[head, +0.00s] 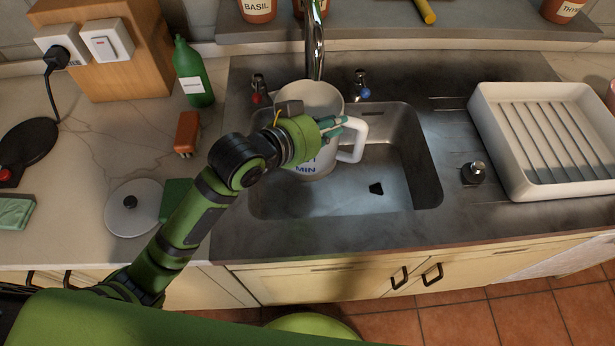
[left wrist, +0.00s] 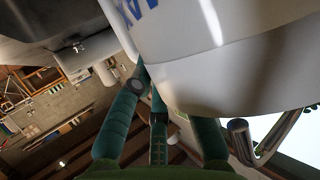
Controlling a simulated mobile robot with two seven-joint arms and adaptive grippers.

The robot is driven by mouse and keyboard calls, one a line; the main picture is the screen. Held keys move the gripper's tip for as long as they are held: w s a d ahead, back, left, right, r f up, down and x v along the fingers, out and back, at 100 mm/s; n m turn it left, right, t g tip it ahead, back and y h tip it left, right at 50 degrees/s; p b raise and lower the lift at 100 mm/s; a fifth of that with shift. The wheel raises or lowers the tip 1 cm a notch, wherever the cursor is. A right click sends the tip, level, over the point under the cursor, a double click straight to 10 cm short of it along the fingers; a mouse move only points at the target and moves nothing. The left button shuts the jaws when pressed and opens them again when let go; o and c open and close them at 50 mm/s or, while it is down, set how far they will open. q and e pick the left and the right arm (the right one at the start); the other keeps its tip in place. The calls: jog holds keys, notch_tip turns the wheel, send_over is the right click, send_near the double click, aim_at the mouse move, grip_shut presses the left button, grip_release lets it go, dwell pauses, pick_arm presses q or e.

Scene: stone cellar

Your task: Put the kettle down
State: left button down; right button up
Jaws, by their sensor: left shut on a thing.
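The white kettle (head: 322,162) is upright and lidless in the sink area, its open top below the tap (head: 316,42). Its lower side carries blue "MIN" lettering, and its handle (head: 356,140) points right. My left gripper (head: 334,125) reaches in from the left and is shut on the kettle at the upper end of the handle. In the left wrist view the kettle's pale body (left wrist: 235,60) fills the upper right, close to my green fingers. I cannot tell whether the kettle's bottom touches the sink floor. My right gripper is not in view.
The steel sink (head: 415,190) has free floor right of the kettle. A white dish rack (head: 488,125) stands at right. On the left counter are a black round base (head: 30,143), a lid (head: 120,220), a green bottle (head: 192,75) and a brown block (head: 187,130).

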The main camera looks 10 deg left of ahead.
pick_arm(q)
jog(key=shift+s+d+f, duration=0.15)
jog(key=shift+d+f, duration=0.2)
jog(key=shift+d, duration=0.3)
send_near(348, 154)
jog(key=shift+r+x, duration=0.25)
jog(key=shift+x, duration=2.2)
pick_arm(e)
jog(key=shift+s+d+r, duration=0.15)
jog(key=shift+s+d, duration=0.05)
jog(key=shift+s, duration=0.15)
pick_arm(q)
jog(key=shift+f, duration=0.1)
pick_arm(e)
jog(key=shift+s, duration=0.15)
pick_arm(q)
jog(key=c, duration=1.2)
grip_release()
jog(key=shift+f, duration=0.2)
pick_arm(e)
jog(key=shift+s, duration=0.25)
pick_arm(q)
jog(key=shift+r, duration=0.15)
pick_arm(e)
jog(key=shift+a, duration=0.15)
